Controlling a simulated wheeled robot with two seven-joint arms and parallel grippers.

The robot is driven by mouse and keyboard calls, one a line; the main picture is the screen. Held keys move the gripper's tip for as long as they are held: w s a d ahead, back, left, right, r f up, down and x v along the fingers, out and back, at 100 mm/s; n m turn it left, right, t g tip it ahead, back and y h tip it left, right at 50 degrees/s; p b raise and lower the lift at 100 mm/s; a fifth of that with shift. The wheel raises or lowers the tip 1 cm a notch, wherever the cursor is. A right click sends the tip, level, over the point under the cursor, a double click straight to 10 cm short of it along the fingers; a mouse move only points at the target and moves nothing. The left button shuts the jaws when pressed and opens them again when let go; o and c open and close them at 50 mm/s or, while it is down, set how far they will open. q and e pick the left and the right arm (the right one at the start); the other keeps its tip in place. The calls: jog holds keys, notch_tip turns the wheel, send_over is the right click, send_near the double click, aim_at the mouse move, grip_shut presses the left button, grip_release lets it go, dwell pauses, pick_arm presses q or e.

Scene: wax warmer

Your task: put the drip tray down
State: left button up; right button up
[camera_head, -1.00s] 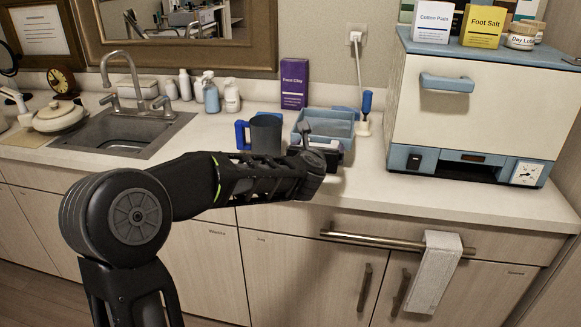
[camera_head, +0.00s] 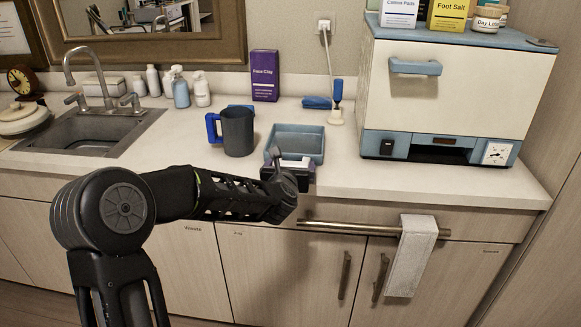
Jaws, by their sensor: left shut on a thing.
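The drip tray (camera_head: 314,147) is a shallow, open, rectangular blue-grey tray, level and empty inside. It is over the front part of the white counter, just right of the dark mug. It looks on or very close to the counter top; I cannot tell if it touches. My left gripper (camera_head: 289,163) is shut on the tray's near edge, and its fingers partly hide that edge. My right gripper is not in view.
A dark mug (camera_head: 238,133) with a blue handle stands close left of the tray. The blue-and-white warmer (camera_head: 445,95) stands to the right. Counter between tray and warmer is clear.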

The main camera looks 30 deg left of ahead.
pick_arm(q)
jog(key=shift+r, duration=0.1)
jog(key=shift+f+b, duration=0.2)
jog(key=shift+b, duration=0.1)
jog(key=o, duration=1.8)
jog(key=shift+r, duration=0.1)
jog(key=shift+r+p, duration=0.15)
jog(key=shift+p, duration=0.2)
jog(key=shift+s+d, duration=0.1)
jog(key=shift+s, duration=0.2)
jog(key=b+v, duration=0.1)
jog(key=v, duration=1)
jog(key=shift+s, duration=0.2)
